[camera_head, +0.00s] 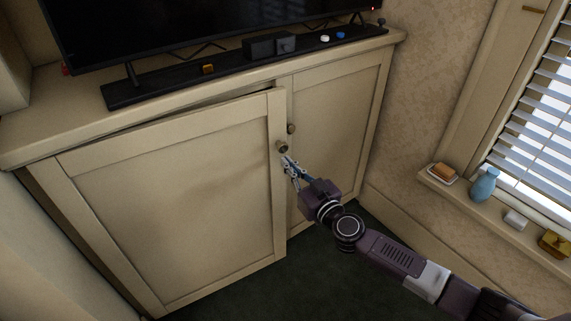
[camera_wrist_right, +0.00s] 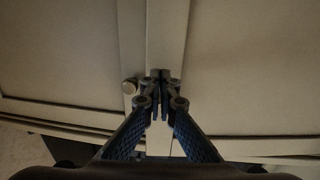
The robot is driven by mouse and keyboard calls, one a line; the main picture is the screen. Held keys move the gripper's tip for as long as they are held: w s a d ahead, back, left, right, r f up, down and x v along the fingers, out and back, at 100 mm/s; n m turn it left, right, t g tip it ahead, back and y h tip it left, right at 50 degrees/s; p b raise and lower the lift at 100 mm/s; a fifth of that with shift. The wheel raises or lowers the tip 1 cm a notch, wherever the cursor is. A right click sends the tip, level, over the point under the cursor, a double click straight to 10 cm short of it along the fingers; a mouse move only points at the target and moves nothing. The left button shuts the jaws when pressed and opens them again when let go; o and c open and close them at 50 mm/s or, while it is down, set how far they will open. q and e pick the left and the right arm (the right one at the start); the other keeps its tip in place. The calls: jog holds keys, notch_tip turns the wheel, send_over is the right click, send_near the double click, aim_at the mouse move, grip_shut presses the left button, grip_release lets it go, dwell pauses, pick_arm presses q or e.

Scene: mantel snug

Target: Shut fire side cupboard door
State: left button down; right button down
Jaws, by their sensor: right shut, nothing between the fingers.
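The cream cupboard has two panelled doors. The left door (camera_head: 180,190) stands slightly ajar, with its right edge out in front and a dark gap along its top. The right door (camera_head: 335,120) looks flush with the frame. The left door's round knob (camera_head: 282,147) is near its upper right corner; the right door's knob (camera_head: 291,128) is just beyond it. My right gripper (camera_head: 287,160) is shut and empty, just below the left door's knob, by that door's free edge. In the wrist view its fingertips (camera_wrist_right: 160,76) are together in front of a door stile; contact is unclear. My left gripper is out of view.
On the cupboard top (camera_head: 75,85) stand a television (camera_head: 190,25) and a long black bar (camera_head: 220,68) with small items. At right, a windowsill (camera_head: 460,190) holds a blue vase (camera_head: 484,184) and small objects. Dark carpet (camera_head: 310,270) in front looks clear.

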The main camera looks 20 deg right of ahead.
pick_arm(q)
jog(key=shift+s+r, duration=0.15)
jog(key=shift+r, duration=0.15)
pick_arm(e)
jog(key=shift+x, duration=1.05)
